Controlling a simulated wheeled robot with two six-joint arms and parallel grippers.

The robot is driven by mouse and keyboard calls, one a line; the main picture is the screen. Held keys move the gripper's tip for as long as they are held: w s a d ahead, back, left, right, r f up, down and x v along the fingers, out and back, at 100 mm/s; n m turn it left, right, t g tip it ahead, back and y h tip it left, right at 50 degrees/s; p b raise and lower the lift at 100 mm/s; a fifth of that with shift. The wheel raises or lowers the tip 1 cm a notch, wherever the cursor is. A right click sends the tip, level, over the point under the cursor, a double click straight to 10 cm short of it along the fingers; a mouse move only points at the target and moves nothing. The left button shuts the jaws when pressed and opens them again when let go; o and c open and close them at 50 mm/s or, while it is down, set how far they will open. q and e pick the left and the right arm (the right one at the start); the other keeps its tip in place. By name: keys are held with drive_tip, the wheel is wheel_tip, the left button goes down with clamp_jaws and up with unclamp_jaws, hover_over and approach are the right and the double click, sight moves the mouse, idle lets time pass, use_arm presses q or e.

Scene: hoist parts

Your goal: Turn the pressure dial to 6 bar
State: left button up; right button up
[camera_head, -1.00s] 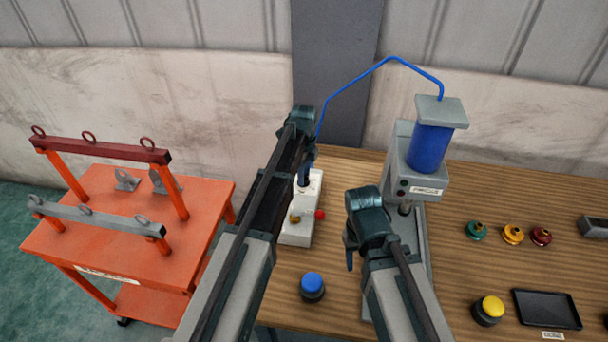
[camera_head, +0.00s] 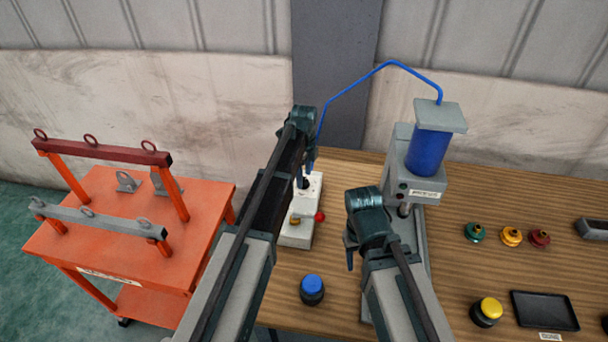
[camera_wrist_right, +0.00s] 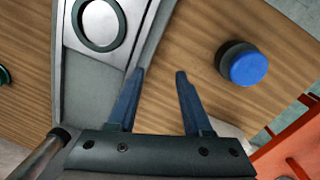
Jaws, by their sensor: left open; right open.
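A white panel box (camera_head: 297,236) stands on the wooden table, with a small brass-coloured fitting (camera_head: 295,219) and a red knob (camera_head: 320,216) on its near part. A dark round part, perhaps the pressure dial, shows at its far end below my left gripper (camera_head: 307,172). Fingers and arm cover most of it, so its scale and setting cannot be read. My left gripper is open, pointing down close over that end; contact cannot be told. My right gripper (camera_head: 350,256) is open and empty beside the press; its two fingers also show in the right wrist view (camera_wrist_right: 161,73).
A press with a blue cylinder (camera_head: 427,152) stands right of the box, a blue hose (camera_head: 350,84) running from it. A blue button (camera_head: 312,288), yellow button (camera_head: 488,311), black tray (camera_head: 545,310) and several coloured knobs lie around. An orange trolley (camera_head: 120,240) stands left.

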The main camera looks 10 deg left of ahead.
sight(304, 180)
use_arm(q)
wheel_tip(304, 180, up, 13)
drive_tip(key=p, duration=1.2)
drive_tip(key=shift+f, duration=0.15)
drive_tip(key=s+d+f+n+b, duration=0.2)
drive_tip(key=s+n, duration=0.3)
drive_tip(key=s, duration=0.4)
drive_tip(key=s+d+f+n+b, duration=0.2)
drive_tip(key=s+n, duration=0.4)
drive_tip(key=s, duration=0.3)
drive_tip(key=s+d+f+n+y+b, duration=0.1)
drive_tip(key=s+d+f+n+b, duration=0.2)
drive_tip(key=s+n, duration=0.3)
drive_tip(key=s+b, duration=0.1)
drive_tip(key=s, duration=0.3)
drive_tip(key=shift+f, duration=0.4)
